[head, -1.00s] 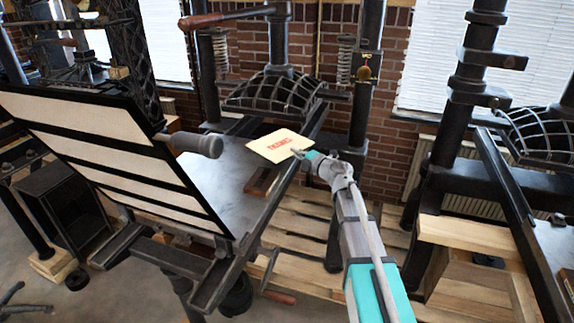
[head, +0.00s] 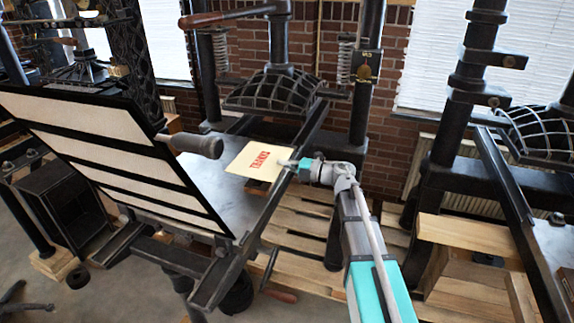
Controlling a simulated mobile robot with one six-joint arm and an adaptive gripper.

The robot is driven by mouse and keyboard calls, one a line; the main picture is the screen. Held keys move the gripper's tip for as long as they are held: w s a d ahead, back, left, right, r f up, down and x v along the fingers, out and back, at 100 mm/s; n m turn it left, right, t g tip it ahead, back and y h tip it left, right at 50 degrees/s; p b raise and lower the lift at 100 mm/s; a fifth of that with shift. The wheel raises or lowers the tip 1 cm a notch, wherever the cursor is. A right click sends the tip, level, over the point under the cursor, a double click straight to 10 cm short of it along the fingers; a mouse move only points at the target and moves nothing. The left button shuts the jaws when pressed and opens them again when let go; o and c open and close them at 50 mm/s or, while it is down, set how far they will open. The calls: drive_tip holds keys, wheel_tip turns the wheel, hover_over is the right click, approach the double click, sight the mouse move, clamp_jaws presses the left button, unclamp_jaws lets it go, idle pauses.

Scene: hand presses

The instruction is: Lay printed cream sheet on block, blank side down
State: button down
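The cream sheet (head: 255,160) is in the head view above the grey bed of the middle press (head: 237,205). Its red-printed side faces up. My gripper (head: 290,163) is at the sheet's right edge and appears shut on it; the fingers are small in this view.
A hinged frame with white panels (head: 95,135) stands raised at the left. The press's domed platen (head: 270,92) is behind the sheet. A wooden-handled bar (head: 235,15) crosses above. Another press (head: 470,170) stands right. The bed left of the sheet looks clear.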

drive_tip(key=shift+f, duration=0.15)
drive_tip(key=shift+f+b, duration=3.25)
drive_tip(key=shift+b, duration=0.15)
drive_tip(key=c, duration=0.7)
unclamp_jaws()
drive_tip(key=shift+o, duration=0.6)
drive_tip(key=shift+w, duration=0.15)
